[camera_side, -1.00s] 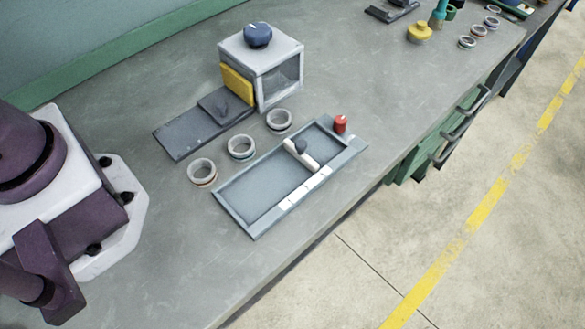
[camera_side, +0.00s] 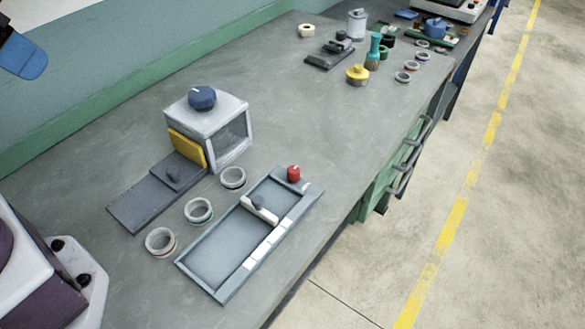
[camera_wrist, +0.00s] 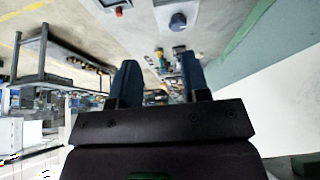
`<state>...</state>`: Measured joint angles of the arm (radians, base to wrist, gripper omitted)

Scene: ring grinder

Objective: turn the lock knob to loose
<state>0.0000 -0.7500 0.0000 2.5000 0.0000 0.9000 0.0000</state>
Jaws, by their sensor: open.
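A small red knob (camera_side: 293,174) stands on the far right corner of a grey tray fixture (camera_side: 215,285); I take it as the lock knob. It also shows small at the top of the wrist view (camera_wrist: 118,11). Its loose or locked setting is too small to read. A blue knob (camera_side: 202,97) with a pale mark sits on a white box (camera_side: 190,117). A slider with a dark knob (camera_side: 257,202) crosses the tray. My gripper (camera_wrist: 158,64) is open and empty in the wrist view, well away from the knobs. One blue fingertip shows at the side view's upper left.
Several rings (camera_side: 198,210) lie between the tray and a dark plate (camera_side: 135,206) with a yellow block (camera_side: 187,149). A yellow knob-like part (camera_side: 357,74) and other parts stand farther back. The bench between is clear; its front edge runs beside the tray.

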